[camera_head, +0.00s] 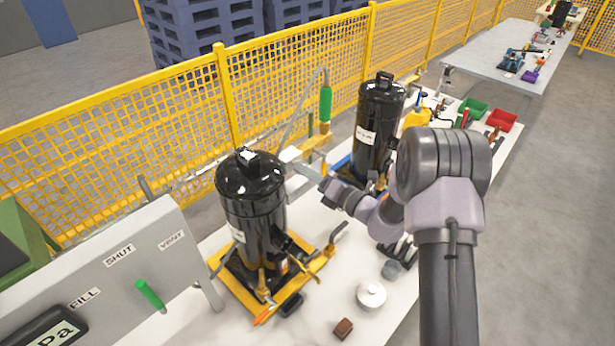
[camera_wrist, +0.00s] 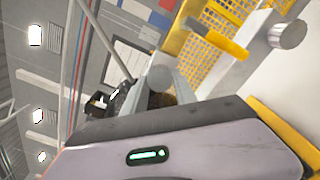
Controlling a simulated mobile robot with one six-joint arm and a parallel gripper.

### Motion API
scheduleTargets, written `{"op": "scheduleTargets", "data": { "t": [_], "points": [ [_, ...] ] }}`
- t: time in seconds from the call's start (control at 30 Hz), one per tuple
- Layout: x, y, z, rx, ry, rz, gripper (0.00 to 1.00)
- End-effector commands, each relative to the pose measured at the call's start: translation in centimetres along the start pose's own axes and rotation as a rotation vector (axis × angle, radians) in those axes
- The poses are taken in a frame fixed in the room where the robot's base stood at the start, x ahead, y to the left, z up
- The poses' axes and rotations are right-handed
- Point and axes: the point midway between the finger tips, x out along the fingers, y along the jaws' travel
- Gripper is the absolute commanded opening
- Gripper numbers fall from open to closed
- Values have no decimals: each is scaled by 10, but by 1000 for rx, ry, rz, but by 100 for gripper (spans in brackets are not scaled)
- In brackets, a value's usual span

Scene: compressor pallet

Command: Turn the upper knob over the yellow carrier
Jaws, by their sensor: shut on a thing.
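A black compressor (camera_head: 252,190) stands upright on the yellow carrier (camera_head: 318,268), which lies on the white bench. My gripper (camera_head: 292,157) is to the right of the compressor's upper part, well above the carrier. In the wrist view my gripper (camera_wrist: 162,88) is shut on a grey rounded piece (camera_wrist: 160,76), which looks like the upper knob. The fingers hide most of it, so its turn angle cannot be told.
A second black compressor (camera_head: 378,125) stands behind my wrist. A grey panel (camera_head: 120,262) with a green lever (camera_head: 149,294) is at the left. A yellow mesh fence (camera_head: 110,140) runs behind.

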Motion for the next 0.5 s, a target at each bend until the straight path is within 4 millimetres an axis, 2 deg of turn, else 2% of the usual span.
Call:
{"op": "scheduleTargets", "data": {
  "t": [0.5],
  "points": [
    [0,-3,-2,-439,2,0,0]
  ]
}}
